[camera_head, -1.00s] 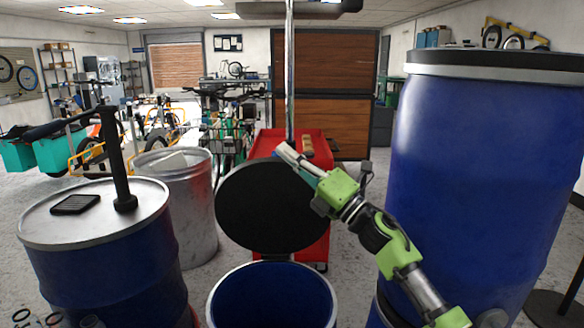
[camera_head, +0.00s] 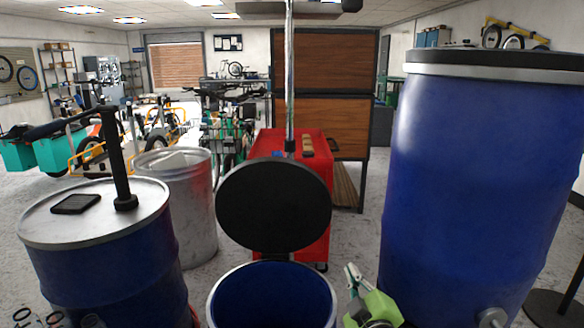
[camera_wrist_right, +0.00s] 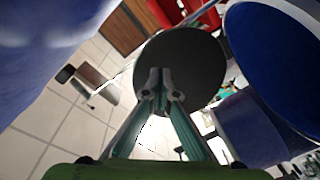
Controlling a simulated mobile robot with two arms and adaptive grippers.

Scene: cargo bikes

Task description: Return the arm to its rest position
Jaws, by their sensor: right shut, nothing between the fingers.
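My right gripper (camera_head: 351,272) is low in the head view, just right of the open blue bin (camera_head: 329,300) and left of the large blue drum (camera_head: 480,180). It points up, its green housing cut by the bottom edge. In the right wrist view, the gripper (camera_wrist_right: 165,80) has its fingertips together with nothing held. Beyond it in that view is a round black disc (camera_wrist_right: 200,50).
The black disc (camera_head: 273,205) stands behind the open bin. A red cart (camera_head: 318,165) is behind it. A grey bin (camera_head: 187,215) and a blue drum with a metal lid (camera_head: 100,250) stand left. Grey floor shows between disc and large drum.

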